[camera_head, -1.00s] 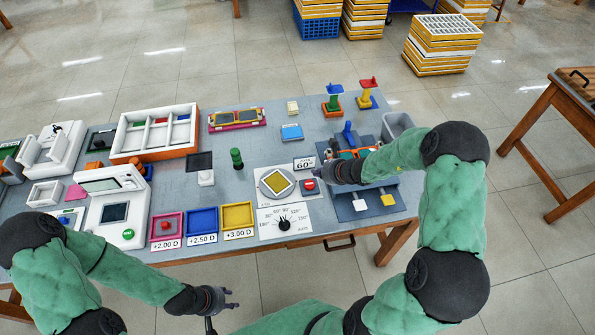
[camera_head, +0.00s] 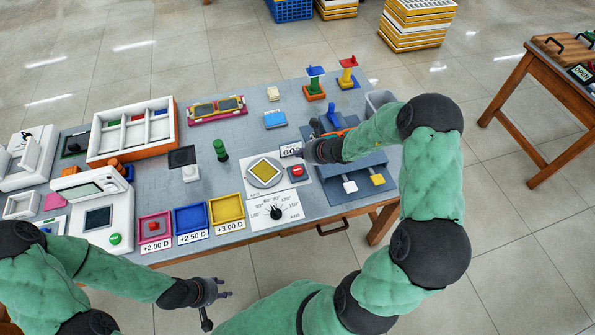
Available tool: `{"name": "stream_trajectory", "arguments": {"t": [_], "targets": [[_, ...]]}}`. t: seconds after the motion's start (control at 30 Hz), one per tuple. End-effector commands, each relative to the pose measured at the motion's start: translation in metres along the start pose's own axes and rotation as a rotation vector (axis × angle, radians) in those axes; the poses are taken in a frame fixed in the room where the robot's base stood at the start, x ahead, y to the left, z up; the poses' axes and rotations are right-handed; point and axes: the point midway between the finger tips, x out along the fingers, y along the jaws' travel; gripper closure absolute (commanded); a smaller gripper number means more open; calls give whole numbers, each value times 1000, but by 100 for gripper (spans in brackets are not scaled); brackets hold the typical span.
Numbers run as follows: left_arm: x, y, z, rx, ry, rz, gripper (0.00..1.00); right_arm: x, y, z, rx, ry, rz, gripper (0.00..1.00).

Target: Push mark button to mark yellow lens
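The yellow lens (camera_head: 265,170) lies on a round grey holder on a white plate near the table's front. The red mark button (camera_head: 297,170) sits on the same plate, just right of the lens. My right gripper (camera_head: 308,152) is just behind and slightly right of the button in the picture, apart from it in the image; its height above the table is hard to judge. Its fingers are small and dark, so I cannot tell if they are open. My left gripper (camera_head: 224,289) is in front of the table, away from the button, with its fingertips apart and empty.
A "60°" sign (camera_head: 290,150) stands behind the button, partly covered by my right gripper. A dial card (camera_head: 276,212) lies in front of the plate. Pink, blue and yellow trays (camera_head: 226,208) stand to the left. A blue-grey stand (camera_head: 352,178) is to the right.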

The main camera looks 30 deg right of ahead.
Motion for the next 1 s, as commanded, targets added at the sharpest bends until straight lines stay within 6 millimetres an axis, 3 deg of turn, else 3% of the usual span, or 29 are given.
{"name": "stream_trajectory", "arguments": {"t": [0.5,1.0], "targets": [[52,-18,-2,0,0,0,60,45,0,-46,0,0,-1,100],[55,-20,-2,0,0,0,60,48,0,-49,1,0,0,100]]}}
